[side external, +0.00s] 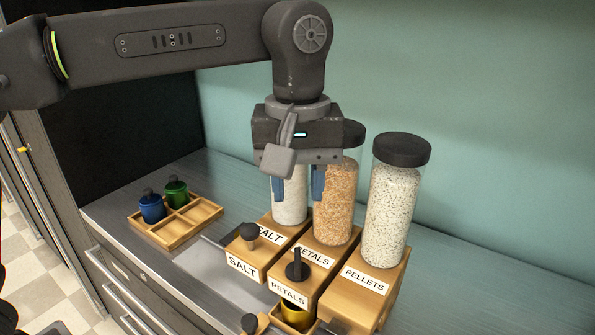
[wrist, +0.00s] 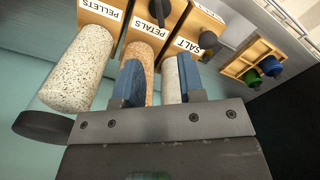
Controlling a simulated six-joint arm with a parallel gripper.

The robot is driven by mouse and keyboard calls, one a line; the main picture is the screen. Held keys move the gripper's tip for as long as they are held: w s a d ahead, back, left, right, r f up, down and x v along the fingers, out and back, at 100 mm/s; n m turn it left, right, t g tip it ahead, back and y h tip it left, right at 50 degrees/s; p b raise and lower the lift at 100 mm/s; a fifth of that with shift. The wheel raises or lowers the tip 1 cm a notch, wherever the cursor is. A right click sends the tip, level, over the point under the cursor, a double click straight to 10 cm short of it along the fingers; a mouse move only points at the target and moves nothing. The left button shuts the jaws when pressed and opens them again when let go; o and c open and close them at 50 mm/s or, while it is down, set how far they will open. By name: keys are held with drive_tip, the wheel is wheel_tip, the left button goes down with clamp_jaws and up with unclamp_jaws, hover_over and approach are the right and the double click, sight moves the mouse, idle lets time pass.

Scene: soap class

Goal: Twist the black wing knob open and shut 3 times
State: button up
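The black wing knob (side external: 297,266) stands on the wooden dispenser labelled PETALS (side external: 313,262). It shows as a thin upright fin on a round base. In the wrist view the same knob (wrist: 160,10) is at the top edge, partly cut off. My gripper (side external: 298,182) is open, its two blue fingers pointing down with a clear gap between them. It is above and apart from the knob, in front of the jars of the SALT and PETALS dispensers. In the wrist view the gap between the fingers (wrist: 160,82) is empty.
SALT (side external: 268,238) and PELLETS (side external: 368,276) dispensers flank PETALS, each with a tall filled jar. A dark knob (side external: 250,233) sits on SALT. A wooden tray (side external: 180,228) holds a blue and a green cup at left.

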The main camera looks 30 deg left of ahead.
drive_tip(key=shift+r, duration=0.75)
drive_tip(key=shift+r, duration=2)
drive_tip(key=shift+s+a+r, duration=0.3)
drive_tip(key=shift+s+r, duration=0.1)
drive_tip(key=shift+r, duration=0.4)
drive_tip(key=shift+s+a+r, duration=0.35)
drive_tip(key=shift+s+r, duration=0.05)
drive_tip(key=shift+r, duration=0.45)
drive_tip(key=shift+s+a+r, duration=0.3)
drive_tip(key=shift+s+r, duration=0.1)
drive_tip(key=shift+r, duration=0.4)
drive_tip(key=s+a+f+m+t, duration=0.2)
drive_tip(key=a+f, duration=0.1)
drive_tip(key=a, duration=0.3)
drive_tip(key=s+a+f+m+t, duration=0.1)
drive_tip(key=s+a+f+m, duration=0.15)
drive_tip(key=a, duration=0.45)
drive_tip(key=s+a+f+m+t, duration=0.1)
drive_tip(key=s+a+f, duration=0.3)
drive_tip(key=f, duration=0.3)
drive_tip(key=s+a+f+m+t, duration=0.1)
drive_tip(key=s+a+f, duration=0.2)
drive_tip(key=f, duration=0.3)
drive_tip(key=shift+s+a+f+m+t, duration=0.3)
drive_tip(key=shift+s+a+f+m, duration=0.05)
drive_tip(key=shift+s, duration=0.3)
